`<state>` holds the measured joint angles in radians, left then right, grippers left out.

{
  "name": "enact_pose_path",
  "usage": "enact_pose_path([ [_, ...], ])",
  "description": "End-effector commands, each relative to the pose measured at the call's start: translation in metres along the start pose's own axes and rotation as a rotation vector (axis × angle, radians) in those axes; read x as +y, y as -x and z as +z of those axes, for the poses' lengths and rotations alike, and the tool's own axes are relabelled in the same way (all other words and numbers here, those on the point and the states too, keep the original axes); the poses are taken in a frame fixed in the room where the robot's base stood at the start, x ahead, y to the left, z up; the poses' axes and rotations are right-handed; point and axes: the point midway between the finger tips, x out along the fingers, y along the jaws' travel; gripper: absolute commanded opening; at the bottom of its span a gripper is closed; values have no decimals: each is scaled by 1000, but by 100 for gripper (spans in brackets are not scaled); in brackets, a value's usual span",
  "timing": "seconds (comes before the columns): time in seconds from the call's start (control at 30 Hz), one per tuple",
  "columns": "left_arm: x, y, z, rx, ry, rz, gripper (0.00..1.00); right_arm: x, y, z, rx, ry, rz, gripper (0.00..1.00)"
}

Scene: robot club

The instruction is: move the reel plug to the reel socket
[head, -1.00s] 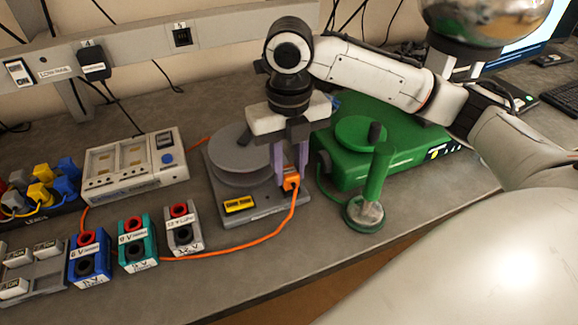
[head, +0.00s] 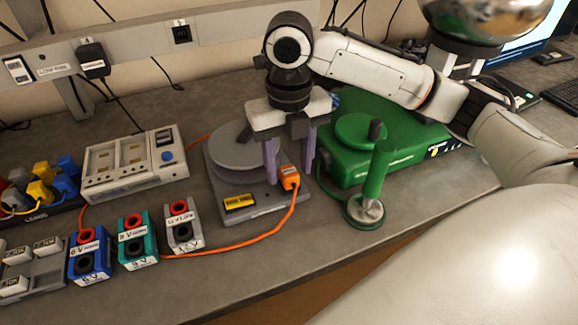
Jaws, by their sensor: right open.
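An orange plug (head: 289,178) stands at the right side of a grey device (head: 217,191) with a round grey disc on top. An orange cable (head: 262,236) runs from the plug to the left along the table. My right gripper (head: 290,172) points down over the plug, with its purple fingers open and spread to either side of it. The left finger stands clear of the plug; whether the right one touches it I cannot tell. No socket opening shows, so how the plug sits in the device is unclear. My left gripper is not in view.
A green machine (head: 345,170) with a green-handled stand (head: 376,187) is close on the right. Blue, teal and grey terminal blocks (head: 137,240) stand at the front left. A beige panel box (head: 135,168) is behind them.

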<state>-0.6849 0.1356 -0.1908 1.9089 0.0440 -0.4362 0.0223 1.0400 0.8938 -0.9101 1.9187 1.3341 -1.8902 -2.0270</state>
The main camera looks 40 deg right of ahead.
Motion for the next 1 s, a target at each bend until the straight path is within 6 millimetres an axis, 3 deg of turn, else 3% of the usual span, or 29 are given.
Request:
enact_pose_path([
  [0.3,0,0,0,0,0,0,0,0,65,1,-8,0,1,46],
  [0.4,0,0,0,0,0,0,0,0,78,1,-5,-1,0,46],
  [0.63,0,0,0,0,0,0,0,0,92,0,-3,0,0,46],
  [1.0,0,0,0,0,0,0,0,0,93,0,-1,0,0,46],
])
